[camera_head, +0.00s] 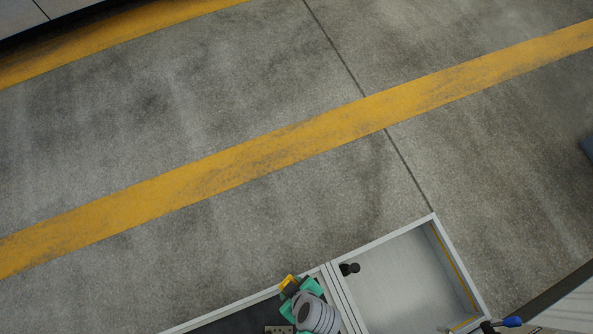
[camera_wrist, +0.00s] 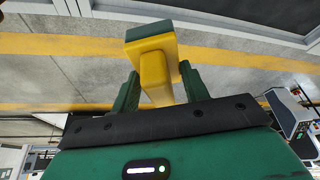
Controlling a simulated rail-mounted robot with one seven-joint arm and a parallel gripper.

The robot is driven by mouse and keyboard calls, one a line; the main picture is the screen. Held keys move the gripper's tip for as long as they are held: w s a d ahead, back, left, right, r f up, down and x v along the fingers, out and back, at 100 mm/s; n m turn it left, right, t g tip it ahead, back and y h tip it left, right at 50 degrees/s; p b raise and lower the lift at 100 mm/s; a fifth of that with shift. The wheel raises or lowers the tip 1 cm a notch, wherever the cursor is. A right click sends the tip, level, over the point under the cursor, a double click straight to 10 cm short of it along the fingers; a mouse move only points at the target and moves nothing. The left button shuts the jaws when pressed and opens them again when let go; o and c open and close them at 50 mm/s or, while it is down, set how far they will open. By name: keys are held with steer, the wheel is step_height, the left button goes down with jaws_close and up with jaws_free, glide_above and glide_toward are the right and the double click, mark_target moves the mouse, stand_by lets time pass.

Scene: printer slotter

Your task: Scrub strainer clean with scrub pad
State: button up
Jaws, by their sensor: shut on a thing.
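The scrub pad (camera_wrist: 155,72) is a yellow block with a dark green face. In the wrist view it stands between the two green fingers of my gripper (camera_wrist: 159,78), which is shut on it. In the head view my gripper (camera_head: 295,287) is at the bottom edge, over the corner where a dark surface meets a pale tray, and a bit of the yellow pad (camera_head: 287,281) shows at its tip. I cannot make out a strainer in either view.
A pale, shallow, walled tray (camera_head: 434,217) lies right of my gripper, with a small black object (camera_head: 349,268) at its left wall. A blue-handled item (camera_head: 511,321) is at the lower right. Open concrete floor with yellow stripes (camera_head: 300,137) lies beyond.

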steer(key=s+a+f+n, duration=0.1)
steer(key=s+f+n, duration=0.1)
steer(key=s, duration=0.6)
steer(key=s+a+f+n+g+y, duration=0.1)
steer(key=s+f+n, duration=0.1)
steer(key=s, duration=0.7)
steer(key=shift+s+f, duration=0.2)
steer(key=shift+f, duration=0.1)
steer(key=shift+f, duration=0.1)
